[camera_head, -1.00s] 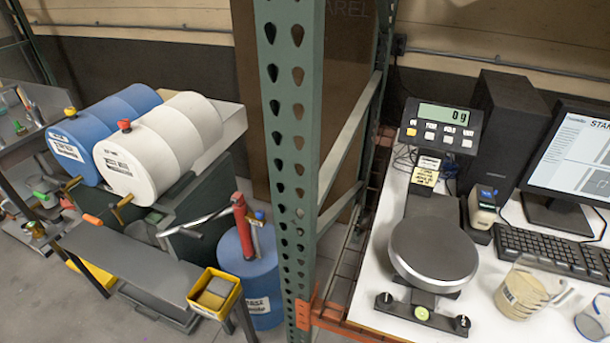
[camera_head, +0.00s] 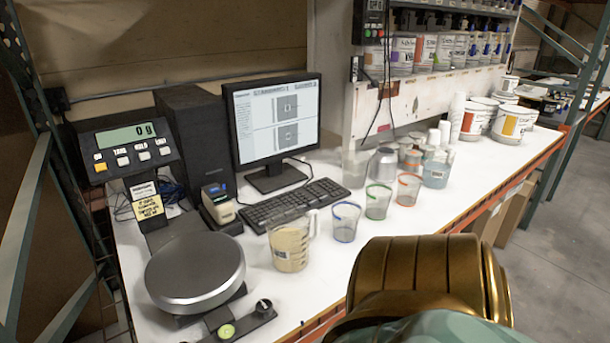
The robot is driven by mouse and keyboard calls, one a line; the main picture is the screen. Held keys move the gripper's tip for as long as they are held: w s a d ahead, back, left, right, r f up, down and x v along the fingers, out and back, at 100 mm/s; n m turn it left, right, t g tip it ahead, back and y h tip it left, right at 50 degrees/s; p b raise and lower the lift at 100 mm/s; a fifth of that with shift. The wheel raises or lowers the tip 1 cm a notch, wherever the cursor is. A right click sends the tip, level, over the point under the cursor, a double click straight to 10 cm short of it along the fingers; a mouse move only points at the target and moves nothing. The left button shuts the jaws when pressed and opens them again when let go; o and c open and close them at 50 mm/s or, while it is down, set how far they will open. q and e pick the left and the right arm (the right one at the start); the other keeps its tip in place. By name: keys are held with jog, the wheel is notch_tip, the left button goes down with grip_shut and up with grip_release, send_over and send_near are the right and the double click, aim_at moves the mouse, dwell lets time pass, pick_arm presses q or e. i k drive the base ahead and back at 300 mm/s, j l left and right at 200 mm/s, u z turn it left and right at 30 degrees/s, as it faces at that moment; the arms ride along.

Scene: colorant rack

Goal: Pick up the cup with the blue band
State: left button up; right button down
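In the head view a clear cup with a blue band (camera_head: 344,222) stands upright on the white table, near its front edge. To its right stand a clear cup with a green band (camera_head: 378,202) and one with an orange-red band (camera_head: 408,189). A beaker of tan contents (camera_head: 290,243) stands to its left. A gold and pale green part of my own body fills the bottom right. Neither gripper's fingers are in view.
A scale (camera_head: 194,270) is at the left, its display reading 0 g. A keyboard (camera_head: 293,205) and monitor (camera_head: 272,118) are behind the cups. Several jars and paint cans (camera_head: 513,122) stand further right. White table is bare between the cups and the front edge.

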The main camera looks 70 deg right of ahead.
aim_at(346, 214)
jog(key=z, duration=2.45)
